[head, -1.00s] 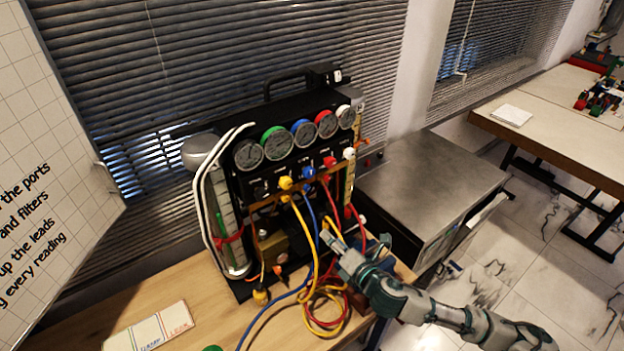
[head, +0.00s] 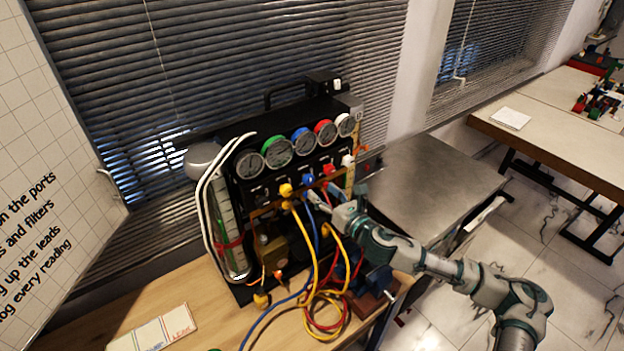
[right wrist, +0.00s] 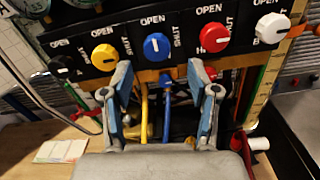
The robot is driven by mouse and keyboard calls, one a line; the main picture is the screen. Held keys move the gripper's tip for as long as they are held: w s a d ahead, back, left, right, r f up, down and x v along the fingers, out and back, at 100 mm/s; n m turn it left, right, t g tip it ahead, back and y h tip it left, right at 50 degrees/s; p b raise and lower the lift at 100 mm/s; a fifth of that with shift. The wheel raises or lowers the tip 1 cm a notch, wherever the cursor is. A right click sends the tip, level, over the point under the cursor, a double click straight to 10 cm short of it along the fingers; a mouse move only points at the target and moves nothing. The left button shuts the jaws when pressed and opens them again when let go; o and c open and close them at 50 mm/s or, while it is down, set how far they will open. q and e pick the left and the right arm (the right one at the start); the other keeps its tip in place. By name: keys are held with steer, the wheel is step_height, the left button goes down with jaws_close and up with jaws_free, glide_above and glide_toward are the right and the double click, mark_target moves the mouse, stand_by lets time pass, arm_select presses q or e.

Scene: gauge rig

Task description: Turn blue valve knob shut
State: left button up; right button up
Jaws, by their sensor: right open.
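The blue valve knob (right wrist: 156,46) is in the middle of the row on the rig's panel in the right wrist view. Its white mark looks upright, toward the OPEN label above it; SHUT is printed to its right. It also shows in the head view (head: 308,180). My right gripper (right wrist: 160,76) is open and empty, its two fingers spread to either side below the blue knob in the wrist view, apparently not touching it. In the head view my right gripper (head: 322,193) is close in front of the panel and partly hides the lower front. My left gripper is not in view.
A yellow knob (right wrist: 105,57) and a red knob (right wrist: 215,37) flank the blue one; a white knob (right wrist: 272,28) is farther right. Yellow, blue and red hoses hang below. Gauges (head: 304,140) sit above. A metal box (head: 430,175) stands at right.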

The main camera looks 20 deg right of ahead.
mark_target(311, 182)
steer(key=x, duration=0.4)
steer(key=shift+w+a, duration=0.15)
steer(key=shift+w, duration=0.1)
steer(key=shift+w+a+p, duration=0.3)
steer(key=shift+w, duration=0.2)
steer(key=shift+d, duration=0.1)
jaws_close()
